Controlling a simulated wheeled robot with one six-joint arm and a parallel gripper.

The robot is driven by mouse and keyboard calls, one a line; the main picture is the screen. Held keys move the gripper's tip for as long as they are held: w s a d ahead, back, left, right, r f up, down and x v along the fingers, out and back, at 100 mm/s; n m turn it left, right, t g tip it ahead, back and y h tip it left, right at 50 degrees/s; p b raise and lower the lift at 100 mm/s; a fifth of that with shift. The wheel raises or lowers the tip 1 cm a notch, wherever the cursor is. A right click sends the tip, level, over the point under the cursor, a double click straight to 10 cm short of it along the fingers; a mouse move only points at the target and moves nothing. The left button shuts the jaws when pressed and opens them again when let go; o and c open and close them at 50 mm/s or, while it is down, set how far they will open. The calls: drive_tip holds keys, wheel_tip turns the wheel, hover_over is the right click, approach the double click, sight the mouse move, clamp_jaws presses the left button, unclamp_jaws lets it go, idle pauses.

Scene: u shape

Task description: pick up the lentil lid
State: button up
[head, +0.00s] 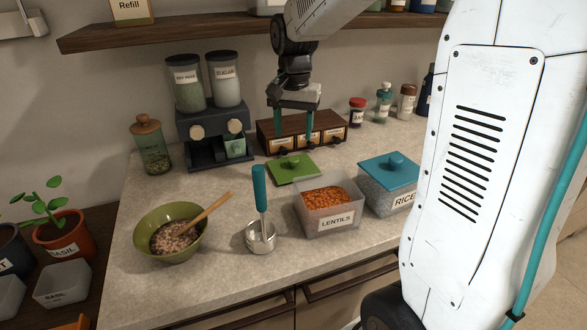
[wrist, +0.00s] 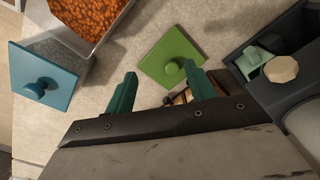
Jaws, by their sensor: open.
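The lentil lid (head: 293,168) is a flat green square with a round green knob, lying on the counter behind the open lentils container (head: 328,210). In the wrist view the green lid (wrist: 170,58) lies beyond my fingertips, with its knob near the right finger. My gripper (head: 294,137) is open and empty, pointing down above the counter behind the lid, in front of the wooden drawer box. Its two teal fingers also show in the wrist view (wrist: 161,75). The container holds orange lentils and has no lid on it.
The rice container (head: 385,197) with its blue lid stands right of the lentils. A metal scoop (head: 261,235) with a teal handle and a green bowl (head: 150,222) stand in front. The dispenser (head: 205,130) and wooden drawer box (head: 268,133) are behind; a shelf (head: 190,32) hangs above.

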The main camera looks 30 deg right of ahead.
drive_tip(key=m, duration=0.2)
hover_over(293, 159)
wheel_tip(293, 159, down, 5)
drive_tip(key=shift+r, duration=0.2)
wheel_tip(293, 159, down, 8)
drive_tip(key=shift+r, duration=0.25)
drive_tip(key=c, duration=1)
